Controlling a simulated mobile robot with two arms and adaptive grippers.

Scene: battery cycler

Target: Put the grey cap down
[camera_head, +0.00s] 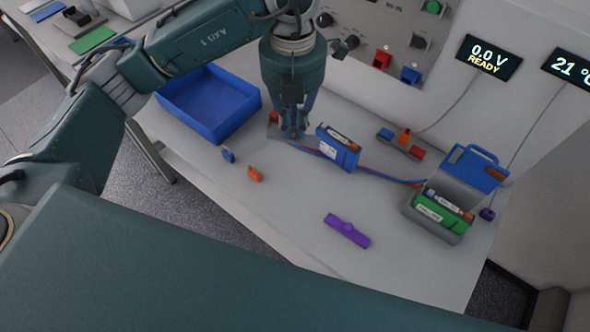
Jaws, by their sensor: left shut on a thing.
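My left gripper (291,130) comes down from above over the white table, between the blue bin and the blue battery. It is shut on a small grey piece, which I take to be the grey cap (275,131). The fingers hide most of it, and its outline blends with the table. I cannot tell whether it touches the tabletop. My right gripper is not in view.
A blue bin (163,101) stands left of the gripper. A blue battery (338,151) stands close on its right. Small blue (228,156), orange (255,174) and purple (347,230) pieces lie in front. A grey holder (421,221) with batteries stands right. The table's (290,205) front middle is mostly clear.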

